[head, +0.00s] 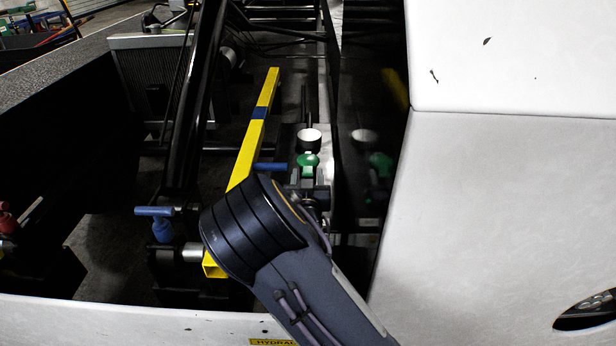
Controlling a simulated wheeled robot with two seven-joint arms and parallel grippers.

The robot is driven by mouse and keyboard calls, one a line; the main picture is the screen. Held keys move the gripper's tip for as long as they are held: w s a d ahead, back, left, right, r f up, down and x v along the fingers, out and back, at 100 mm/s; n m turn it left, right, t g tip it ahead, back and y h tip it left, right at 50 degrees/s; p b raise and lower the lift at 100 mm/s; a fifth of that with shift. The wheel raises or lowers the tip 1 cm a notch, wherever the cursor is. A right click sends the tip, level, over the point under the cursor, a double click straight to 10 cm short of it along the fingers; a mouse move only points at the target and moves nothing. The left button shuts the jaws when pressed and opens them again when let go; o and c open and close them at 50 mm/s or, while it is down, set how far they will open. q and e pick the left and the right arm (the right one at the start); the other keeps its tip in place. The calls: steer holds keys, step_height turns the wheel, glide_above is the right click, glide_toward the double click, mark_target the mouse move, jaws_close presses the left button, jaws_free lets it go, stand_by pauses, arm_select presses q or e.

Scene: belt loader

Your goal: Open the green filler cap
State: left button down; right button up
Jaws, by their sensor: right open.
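The green filler cap (307,164) sits inside the dark machine bay, in the middle of the head view, just below a round white-topped cap (309,138). My right arm comes in from the bottom. Its thick dark wrist covers the area just below and left of the green cap. My right gripper (315,198) shows only in small part beyond the wrist, below the green cap. It is open, and I see nothing held in it. The wrist hides most of its fingers, and I cannot tell its exact distance from the cap. My left gripper is not in view.
A yellow bar (259,130) with a blue band runs diagonally left of the cap. A blue-handled valve (160,224) stands at lower left. A white panel (500,200) fills the right side. A dark glossy wall beside the cap reflects it. A white edge crosses the bottom.

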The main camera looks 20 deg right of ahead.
steer(key=shift+w+d, duration=0.3)
steer(key=shift+w, duration=0.35)
jaws_close()
